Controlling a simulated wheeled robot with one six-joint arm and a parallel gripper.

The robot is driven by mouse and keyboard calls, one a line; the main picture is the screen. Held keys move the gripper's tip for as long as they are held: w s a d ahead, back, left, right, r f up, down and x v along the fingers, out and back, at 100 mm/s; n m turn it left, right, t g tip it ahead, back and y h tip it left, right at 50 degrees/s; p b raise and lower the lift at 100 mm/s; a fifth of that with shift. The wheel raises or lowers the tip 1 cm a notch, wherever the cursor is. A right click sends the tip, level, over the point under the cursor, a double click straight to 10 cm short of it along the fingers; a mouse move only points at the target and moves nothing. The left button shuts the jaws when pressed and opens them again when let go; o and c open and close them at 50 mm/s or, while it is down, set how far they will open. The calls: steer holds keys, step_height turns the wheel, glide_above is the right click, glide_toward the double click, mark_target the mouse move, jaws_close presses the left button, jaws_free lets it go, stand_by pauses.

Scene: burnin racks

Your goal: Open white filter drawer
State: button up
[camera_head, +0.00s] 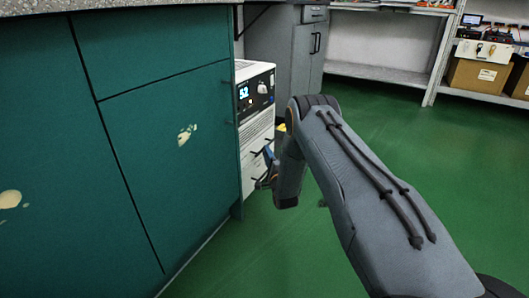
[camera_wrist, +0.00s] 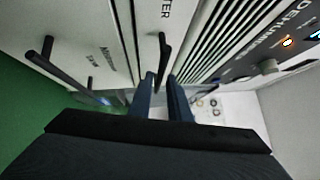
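The white machine (camera_head: 255,135) stands beyond the green cabinet, with a lit display reading 52. In the wrist view its front shows sideways. A white drawer front (camera_wrist: 148,20) with lettering ending in "TER" carries a black bar handle (camera_wrist: 163,52). It looks closed, its face level with the panels around it. My gripper (camera_wrist: 161,82) is at this handle, with two dark blue fingers apart. The handle's near end shows between or just beyond the fingertips; contact cannot be told. My gripper also shows in the head view (camera_head: 266,168), beside the machine's front.
A second black handle (camera_wrist: 62,68) sits on the neighbouring white front, left in the wrist view. The green cabinet (camera_head: 165,120) stands close on the left. Grey cabinets (camera_head: 285,55) and shelves with boxes (camera_head: 480,75) are behind. Green floor (camera_head: 400,120) is open to the right.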

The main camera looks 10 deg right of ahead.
steer(key=shift+w+a+r+b, duration=0.15)
steer(key=shift+w+b, duration=0.3)
steer(key=shift+w, duration=0.6)
steer(key=shift+w+r+b, duration=0.1)
steer(key=shift+w+b, duration=0.3)
steer(key=shift+w, duration=0.6)
steer(key=shift+c, duration=0.3)
jaws_close()
